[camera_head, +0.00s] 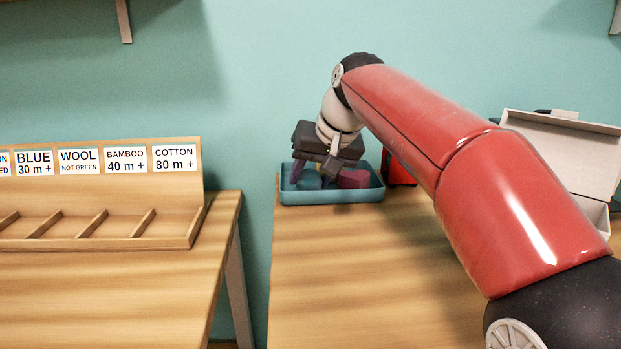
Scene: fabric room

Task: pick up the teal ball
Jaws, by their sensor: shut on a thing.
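My gripper (318,176) points down into a blue-teal tray (335,196) at the back left of the right-hand table. The teal ball (309,179) shows only as a small patch between the fingers, low in the tray. My gripper is shut on it. The fingers and the tray's front wall hide most of the ball. I cannot tell whether it touches the tray floor.
A dark red thing (353,178) and a purple thing (297,170) are also in the tray, close to my fingers. A red object (398,171) and an open white box (570,150) stand to the right. A labelled wooden rack (100,220) stands on the left table, across a gap.

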